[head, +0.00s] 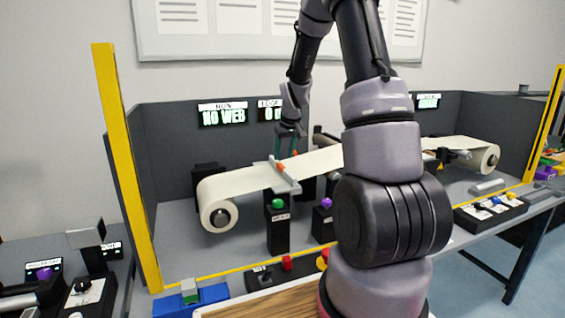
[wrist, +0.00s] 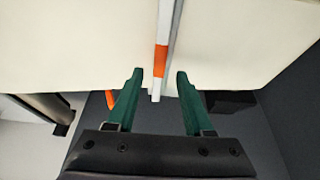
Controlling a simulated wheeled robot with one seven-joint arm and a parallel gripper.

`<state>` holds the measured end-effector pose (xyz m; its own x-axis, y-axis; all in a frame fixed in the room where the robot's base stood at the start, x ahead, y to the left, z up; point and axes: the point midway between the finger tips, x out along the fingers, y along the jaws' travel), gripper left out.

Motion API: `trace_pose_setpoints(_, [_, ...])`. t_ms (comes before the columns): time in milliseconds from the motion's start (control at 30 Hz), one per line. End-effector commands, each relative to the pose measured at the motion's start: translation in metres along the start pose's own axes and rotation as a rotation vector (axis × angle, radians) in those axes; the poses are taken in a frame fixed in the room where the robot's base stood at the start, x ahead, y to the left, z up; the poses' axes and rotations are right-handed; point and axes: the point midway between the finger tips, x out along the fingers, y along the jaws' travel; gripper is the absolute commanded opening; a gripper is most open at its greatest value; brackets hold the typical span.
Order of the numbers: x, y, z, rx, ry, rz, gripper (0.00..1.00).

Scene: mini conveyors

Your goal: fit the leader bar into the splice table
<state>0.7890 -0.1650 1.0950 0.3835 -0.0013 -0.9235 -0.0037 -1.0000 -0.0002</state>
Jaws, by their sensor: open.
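The leader bar (wrist: 162,58) is a thin pale bar with an orange band, seen in the wrist view running down over the cream web. Its near end lies between the two green fingertips of my gripper (wrist: 160,74), with a gap on each side. The gripper is open and holds nothing. In the head view my gripper (head: 287,152) points down just above a grey crosspiece (head: 286,182) on the web, with orange marks beside the fingertips. I cannot tell the bar from the splice table clearly there, nor whether the bar is seated.
The cream web (head: 240,183) runs from a left roll (head: 213,218) toward a right roll (head: 490,157). A screen (head: 223,115) reads "NO WEB". A black post with a green button (head: 278,203) stands in front of the crosspiece. Yellow posts (head: 125,170) flank the bench. My arm hides the middle right.

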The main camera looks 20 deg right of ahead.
Motion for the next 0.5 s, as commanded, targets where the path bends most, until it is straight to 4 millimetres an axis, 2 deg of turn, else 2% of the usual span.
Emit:
trace_pose_setpoints(33, [-0.013,0.000,-0.001,-0.001,0.005,0.001,0.52])
trace_pose_setpoints(200, [-0.046,0.000,-0.001,-0.001,0.003,0.001,0.52])
trace_pose_setpoints(500, [-0.081,-0.003,0.002,0.008,0.006,-0.002,0.52])
